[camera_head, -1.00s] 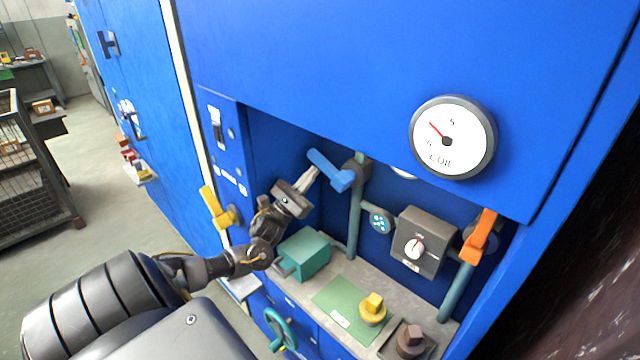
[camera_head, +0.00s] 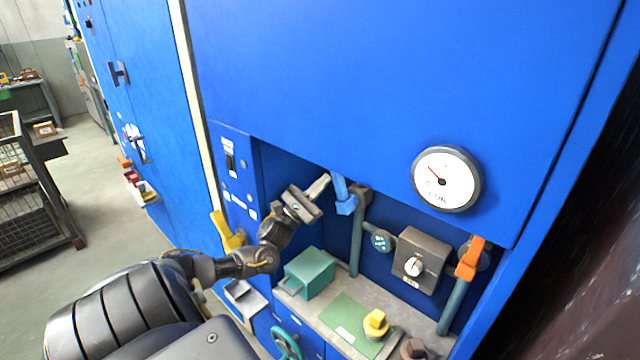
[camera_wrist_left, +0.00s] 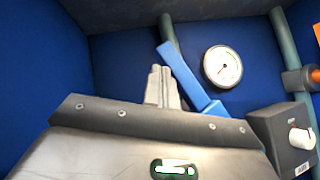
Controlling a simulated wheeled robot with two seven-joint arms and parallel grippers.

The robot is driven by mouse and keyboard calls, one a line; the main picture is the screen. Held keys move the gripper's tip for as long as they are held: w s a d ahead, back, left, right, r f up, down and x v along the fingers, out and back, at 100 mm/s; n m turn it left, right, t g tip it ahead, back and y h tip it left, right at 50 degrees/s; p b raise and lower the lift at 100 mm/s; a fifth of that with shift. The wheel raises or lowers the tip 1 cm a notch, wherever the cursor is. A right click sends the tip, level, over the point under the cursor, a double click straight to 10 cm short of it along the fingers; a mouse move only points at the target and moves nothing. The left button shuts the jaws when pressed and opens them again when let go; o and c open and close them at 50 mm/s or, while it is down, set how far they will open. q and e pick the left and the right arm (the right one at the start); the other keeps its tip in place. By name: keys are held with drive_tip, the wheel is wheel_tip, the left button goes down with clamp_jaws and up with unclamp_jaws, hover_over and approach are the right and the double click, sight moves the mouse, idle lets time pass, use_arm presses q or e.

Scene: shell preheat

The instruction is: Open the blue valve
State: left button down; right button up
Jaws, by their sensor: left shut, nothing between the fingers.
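The blue valve handle (camera_head: 344,194) is on a grey-green pipe (camera_head: 356,245) inside the recessed niche. It stands steeply, its upper end leaning slightly left. In the left wrist view the blue handle (camera_wrist_left: 188,77) runs diagonally from upper left to lower right. My left gripper (camera_head: 323,182) is shut and empty, its fingertips just left of the handle's upper part. In the left wrist view the shut fingertips (camera_wrist_left: 160,72) are close beside the handle; I cannot tell whether they touch it. My right gripper is not in view.
An orange valve handle (camera_head: 470,258) is at the right and a yellow handle (camera_head: 226,232) at the left. A grey switch box (camera_head: 421,256), a teal box (camera_head: 309,273) and a yellow knob (camera_head: 376,323) are near the shelf. A gauge (camera_head: 446,179) is above.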

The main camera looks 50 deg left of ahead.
sight(341, 189)
use_arm(q)
drive_tip(key=shift+w+d+r+p, duration=0.3)
drive_tip(key=shift+d+p, duration=0.05)
drive_tip(key=shift+d, duration=0.15)
drive_tip(key=shift+w+d+r+p, duration=0.25)
drive_tip(key=shift+w+d+p, duration=0.05)
drive_tip(key=shift+d, duration=0.3)
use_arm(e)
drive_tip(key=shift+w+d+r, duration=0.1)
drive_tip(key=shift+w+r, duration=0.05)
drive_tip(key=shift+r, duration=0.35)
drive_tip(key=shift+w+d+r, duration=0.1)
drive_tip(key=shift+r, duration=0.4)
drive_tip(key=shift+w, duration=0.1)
use_arm(q)
drive_tip(key=shift+s, duration=0.1)
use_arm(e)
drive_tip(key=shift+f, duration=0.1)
